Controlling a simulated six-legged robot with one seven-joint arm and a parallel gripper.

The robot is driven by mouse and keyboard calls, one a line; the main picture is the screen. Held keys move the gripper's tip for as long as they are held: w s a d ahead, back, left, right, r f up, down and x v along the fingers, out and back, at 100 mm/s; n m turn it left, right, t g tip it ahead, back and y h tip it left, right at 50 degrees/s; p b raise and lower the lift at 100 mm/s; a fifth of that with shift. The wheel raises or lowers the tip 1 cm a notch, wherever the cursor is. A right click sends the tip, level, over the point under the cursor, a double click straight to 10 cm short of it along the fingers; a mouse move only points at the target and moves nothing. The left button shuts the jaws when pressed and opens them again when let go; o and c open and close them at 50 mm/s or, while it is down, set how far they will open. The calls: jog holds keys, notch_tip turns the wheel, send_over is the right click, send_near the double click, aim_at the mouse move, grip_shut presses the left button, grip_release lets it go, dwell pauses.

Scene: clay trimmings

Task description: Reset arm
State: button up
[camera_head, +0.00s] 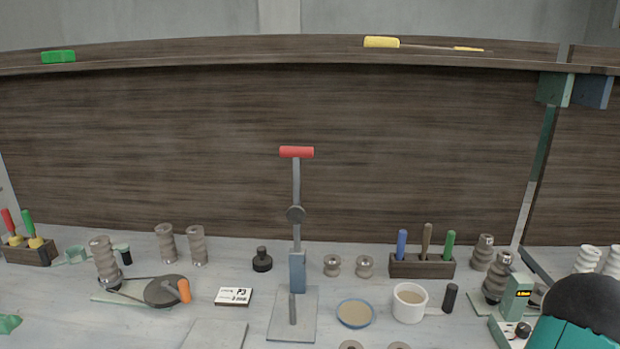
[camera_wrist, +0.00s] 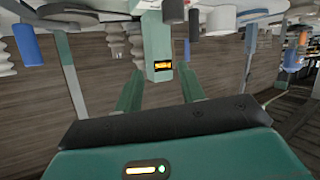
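My gripper (camera_wrist: 159,80) shows in the wrist view as two green fingers standing apart, with nothing visibly held between them. The picture there is upside down. A green box with a lit orange display (camera_wrist: 160,55) shows beyond the gap between the fingers. In the head view, a teal and black part of my arm fills the lower right corner, and the fingertips are not visible there. The same green display box (camera_head: 517,293) stands just left of that part. I cannot tell whether any finger touches it.
A red-handled lever press (camera_head: 297,200) stands mid-bench. A white cup (camera_head: 409,302), blue-rimmed dish (camera_head: 355,313) and tool block (camera_head: 422,266) stand to its right. A turntable with an orange handle (camera_head: 165,291) and a label card (camera_head: 234,297) lie left. A dark wooden panel (camera_head: 150,150) rises behind.

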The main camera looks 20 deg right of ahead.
jog(key=w+a+r+m+t+h, duration=0.1)
jog(key=w+a+r+h, duration=0.15)
jog(key=w+r, duration=0.55)
jog(key=w+a+r+h, duration=0.2)
jog(key=w+r+h, duration=0.2)
jog(key=w+r, duration=0.4)
jog(key=w+a+r+m+g+h, duration=0.1)
jog(key=w+a+r+m, duration=0.2)
jog(key=a, duration=0.4)
jog(key=w+a+r+m+g+h, duration=0.1)
jog(key=w+a+r+h, duration=0.15)
jog(key=w+a, duration=0.3)
jog(key=s+a+f+g+y, duration=0.1)
jog(key=s+a+f+y, duration=0.1)
jog(key=a, duration=0.9)
jog(key=s+a+f+g+y, duration=0.1)
jog(key=a+y, duration=0.1)
jog(key=a, duration=0.8)
jog(key=s+a+f+n+g+y, duration=0.1)
jog(key=s+a+f+g+y, duration=0.1)
jog(key=s+a, duration=0.5)
jog(key=s+a+f+n+g+y, duration=0.2)
jog(key=s+a+f, duration=0.4)
jog(key=a, duration=0.9)
jog(key=shift+s+a+f+g+y, duration=0.2)
jog(key=shift+s+g+y, duration=0.4)
jog(key=shift+s+y, duration=0.3)
jog(key=shift+d, duration=0.2)
